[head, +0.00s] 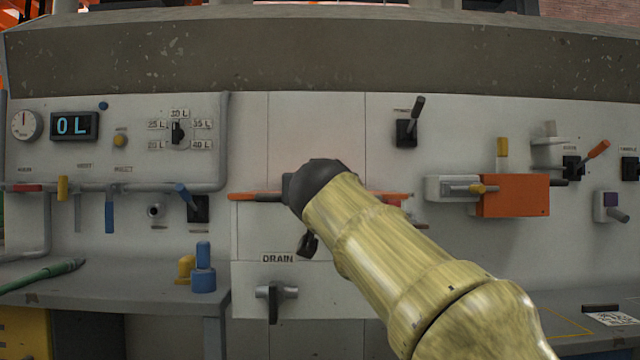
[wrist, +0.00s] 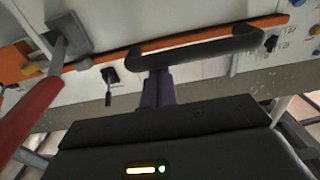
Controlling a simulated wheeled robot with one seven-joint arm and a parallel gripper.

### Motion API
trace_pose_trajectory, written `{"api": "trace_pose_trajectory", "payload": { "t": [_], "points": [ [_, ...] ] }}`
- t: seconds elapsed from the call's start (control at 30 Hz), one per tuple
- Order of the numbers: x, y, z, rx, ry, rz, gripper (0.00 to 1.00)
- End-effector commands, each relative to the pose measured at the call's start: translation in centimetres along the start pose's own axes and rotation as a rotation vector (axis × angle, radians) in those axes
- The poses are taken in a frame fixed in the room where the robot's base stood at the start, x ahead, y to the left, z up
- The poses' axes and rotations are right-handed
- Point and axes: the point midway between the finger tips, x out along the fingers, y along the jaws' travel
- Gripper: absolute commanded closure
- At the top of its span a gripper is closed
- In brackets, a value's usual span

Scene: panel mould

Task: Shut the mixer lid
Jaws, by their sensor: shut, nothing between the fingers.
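An orange edge strip (head: 245,196) with a dark handle runs across the middle of the white panel, and I take it for the mixer lid's edge. My arm covers its centre in the head view. The wrist view shows the orange strip (wrist: 105,60) and its long black bar handle (wrist: 205,47) close up. My gripper (wrist: 157,74) is shut and empty, its dark fingers pointing at the handle's underside in the picture. I cannot tell whether they touch it. The head view hides the fingers behind my arm. How far the lid stands open is not clear.
A drain handle (head: 275,291) is below the strip. An orange block (head: 514,196) juts out at right, near a black lever (head: 408,130). Dials and a "0 L" display (head: 74,126) are at left. In the wrist view, a red-handled lever (wrist: 30,115) stands close at left.

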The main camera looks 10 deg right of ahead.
Motion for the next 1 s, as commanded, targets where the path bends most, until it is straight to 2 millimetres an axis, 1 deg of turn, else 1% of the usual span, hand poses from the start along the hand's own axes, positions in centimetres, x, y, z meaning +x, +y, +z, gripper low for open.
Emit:
{"api": "trace_pose_trajectory", "payload": {
  "t": [0.03,0.3,0.33,0.37,0.57,0.67,0.9,1.0],
  "points": [
    [0.1,0.1,-1.2,0.0,0.004,0.0,1.0],
    [0.2,0.3,-3.8,0.001,0.02,0.0,1.0],
    [0.1,0.3,-3.8,0.001,0.021,0.0,1.0],
    [-0.4,0.3,-3.3,0.002,0.023,-0.002,1.0],
    [-2.7,0.3,-3.0,0.002,0.025,-0.003,1.0],
    [-4.2,0.2,-2.8,0.003,0.025,-0.004,1.0],
    [-8.3,0.2,-2.4,0.002,0.027,-0.003,1.0],
    [-9.4,0.2,-2.4,0.002,0.026,-0.003,1.0]
  ]
}}
